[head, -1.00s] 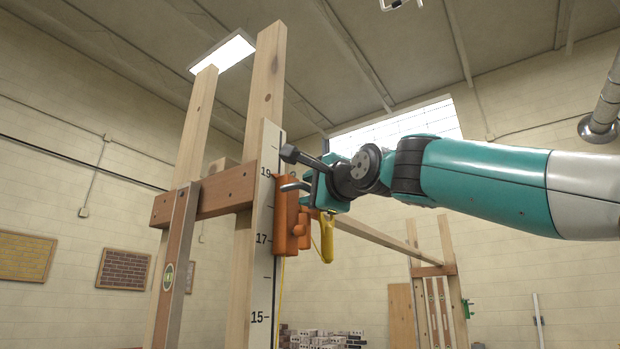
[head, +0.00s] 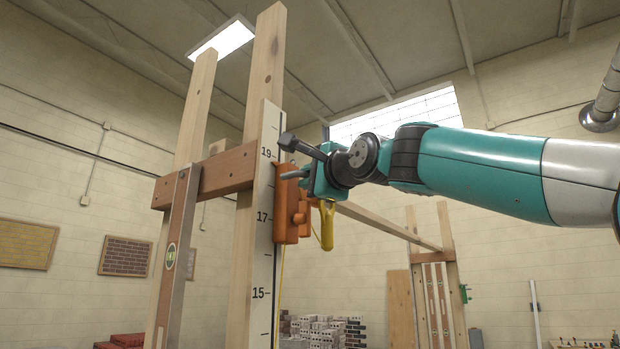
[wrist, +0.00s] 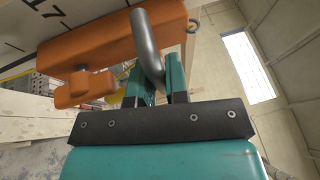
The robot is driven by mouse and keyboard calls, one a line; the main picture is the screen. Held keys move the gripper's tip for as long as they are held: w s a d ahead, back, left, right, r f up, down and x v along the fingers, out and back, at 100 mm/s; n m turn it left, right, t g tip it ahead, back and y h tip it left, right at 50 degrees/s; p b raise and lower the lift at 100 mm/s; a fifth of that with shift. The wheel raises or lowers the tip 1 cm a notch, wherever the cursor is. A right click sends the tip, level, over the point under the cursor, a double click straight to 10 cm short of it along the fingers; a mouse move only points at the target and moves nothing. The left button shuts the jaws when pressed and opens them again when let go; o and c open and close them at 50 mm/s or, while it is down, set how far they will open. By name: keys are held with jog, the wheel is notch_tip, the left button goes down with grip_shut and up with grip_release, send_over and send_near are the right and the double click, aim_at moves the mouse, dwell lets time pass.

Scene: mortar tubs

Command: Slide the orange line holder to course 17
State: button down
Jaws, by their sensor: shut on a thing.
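The orange line holder (head: 288,205) sits against the white marked pole (head: 265,190), which carries the numbers 15, 17 and 19. Its body runs from a little below the 19 to below the 17 in the head view. It also shows in the wrist view (wrist: 95,45), with its small knob. My gripper (head: 310,178) is at the holder's right side, near its top, and is shut on it. In the wrist view the gripper's teal fingers (wrist: 158,85) are close together, and a grey bent bar hides part of the grip.
A yellow piece (head: 327,225) hangs below my gripper, and a thin yellow line runs down the pole. A timber frame with a brown crosspiece (head: 228,170) stands behind and left. Stacked blocks (head: 320,330) are in the background. The pole below the holder looks clear.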

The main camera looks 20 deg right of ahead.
jog(key=b, duration=1)
send_near(298, 239)
jog(key=x, duration=0.5)
jog(key=shift+w, duration=0.15)
jog(key=shift+r, duration=0.1)
jog(key=c, duration=1.1)
grip_release()
jog(key=shift+c, duration=0.2)
jog(key=b+v, duration=1.1)
jog(key=v, duration=0.6)
